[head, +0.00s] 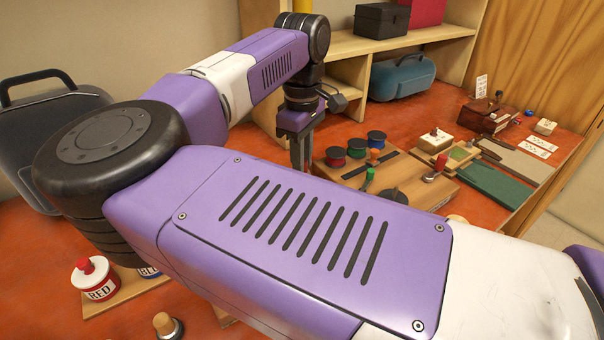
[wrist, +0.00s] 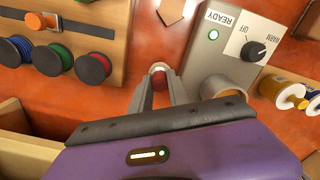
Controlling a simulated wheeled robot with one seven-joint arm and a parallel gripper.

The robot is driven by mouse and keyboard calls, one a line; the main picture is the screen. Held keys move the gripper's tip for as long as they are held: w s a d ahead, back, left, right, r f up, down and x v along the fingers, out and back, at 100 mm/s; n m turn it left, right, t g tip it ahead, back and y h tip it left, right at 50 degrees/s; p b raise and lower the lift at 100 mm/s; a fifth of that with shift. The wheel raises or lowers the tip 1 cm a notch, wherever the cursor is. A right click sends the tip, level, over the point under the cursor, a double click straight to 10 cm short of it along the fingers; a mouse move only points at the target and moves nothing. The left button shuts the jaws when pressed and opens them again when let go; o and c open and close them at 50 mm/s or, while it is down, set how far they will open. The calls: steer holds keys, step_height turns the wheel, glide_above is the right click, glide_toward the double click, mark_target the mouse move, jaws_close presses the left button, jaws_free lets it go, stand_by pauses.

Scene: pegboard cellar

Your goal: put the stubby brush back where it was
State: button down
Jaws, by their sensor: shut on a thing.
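My gripper (head: 301,160) points down over the red-orange bench, left of the wooden spool board, in the head view. In the wrist view its two fingers (wrist: 160,88) are shut on a small round-ended thing, pale at the rim and reddish-brown below, which I take to be the stubby brush (wrist: 159,71). Only its end shows between the fingers; the rest is hidden. In the head view my arm hides much of the bench and I cannot make out the brush. Whether it touches the bench is unclear.
The wooden spool board (wrist: 104,18) lies left in the wrist view. A grey box (wrist: 215,62) with a READY label and a knob stands right, with a round metal cup (wrist: 222,86) at its near end. A yellow spool-like thing (wrist: 279,92) is further right. Bare bench lies between.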

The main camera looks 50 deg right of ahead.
steer(key=shift+f, duration=2)
steer(key=shift+f, duration=0.2)
steer(key=c, duration=1.3)
jaws_free()
steer(key=shift+o, duration=0.2)
steer(key=shift+r, duration=0.15)
step_height(320, 180, up, 12)
steer(key=shift+r, duration=0.1)
